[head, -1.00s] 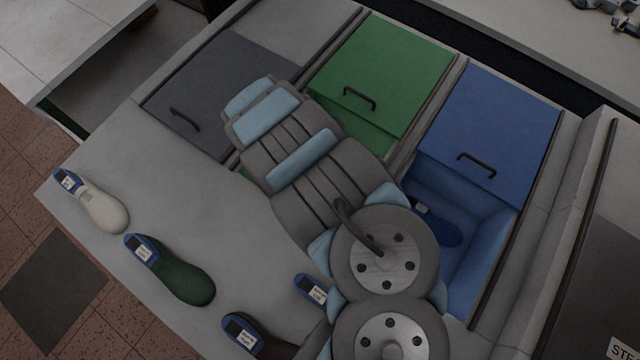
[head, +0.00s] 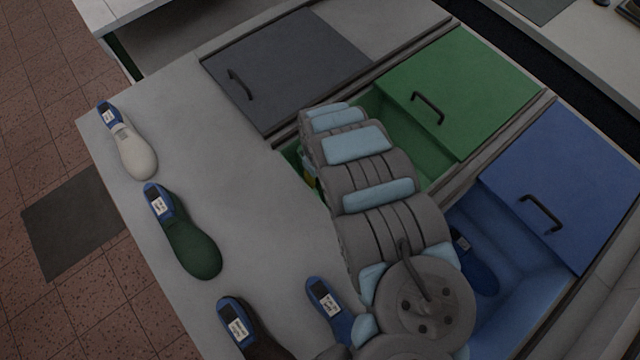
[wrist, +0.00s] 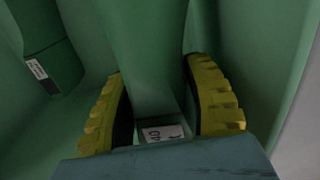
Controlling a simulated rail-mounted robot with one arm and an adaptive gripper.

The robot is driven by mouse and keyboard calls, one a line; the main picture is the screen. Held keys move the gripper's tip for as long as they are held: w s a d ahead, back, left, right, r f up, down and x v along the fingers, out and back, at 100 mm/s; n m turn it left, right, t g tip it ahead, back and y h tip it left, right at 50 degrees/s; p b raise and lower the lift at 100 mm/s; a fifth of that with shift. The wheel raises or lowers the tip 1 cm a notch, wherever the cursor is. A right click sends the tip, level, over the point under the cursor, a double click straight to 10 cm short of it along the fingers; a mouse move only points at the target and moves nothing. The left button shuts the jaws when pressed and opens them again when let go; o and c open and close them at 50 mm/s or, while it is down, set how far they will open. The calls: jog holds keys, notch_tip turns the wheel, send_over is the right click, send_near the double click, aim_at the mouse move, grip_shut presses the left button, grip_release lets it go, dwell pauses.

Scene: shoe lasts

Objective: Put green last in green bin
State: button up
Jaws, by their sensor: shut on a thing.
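My gripper (wrist: 157,72) has yellow ribbed pads. In the wrist view it is shut on a green last (wrist: 147,45), near its labelled end. The green walls of the green bin (wrist: 255,60) surround it. Another green shape with a white label (wrist: 45,55), apparently a last, is at the left. In the head view my arm reaches into the partly open green bin (head: 440,165) and hides most of the gripper and the held last. Another green last (head: 192,245) lies on the grey table.
A white last (head: 136,158), a dark last (head: 245,330) and a partly hidden last with a blue top (head: 325,298) are on the table (head: 265,225). The blue bin (head: 525,275) is partly open with a blue last (head: 475,265) inside. A grey lid (head: 285,65) is beside the green bin.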

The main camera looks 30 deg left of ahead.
notch_tip(320, 180, down, 16)
jog(key=b, duration=0.5)
jog(key=shift+w+f, duration=0.1)
jog(key=shift+f+b, duration=0.15)
jog(key=shift+b, duration=0.2)
jog(key=o, duration=1.2)
jog(key=shift+r+p, duration=2.3)
jog(key=shift+r, duration=3.8)
jog(key=shift+a, duration=0.1)
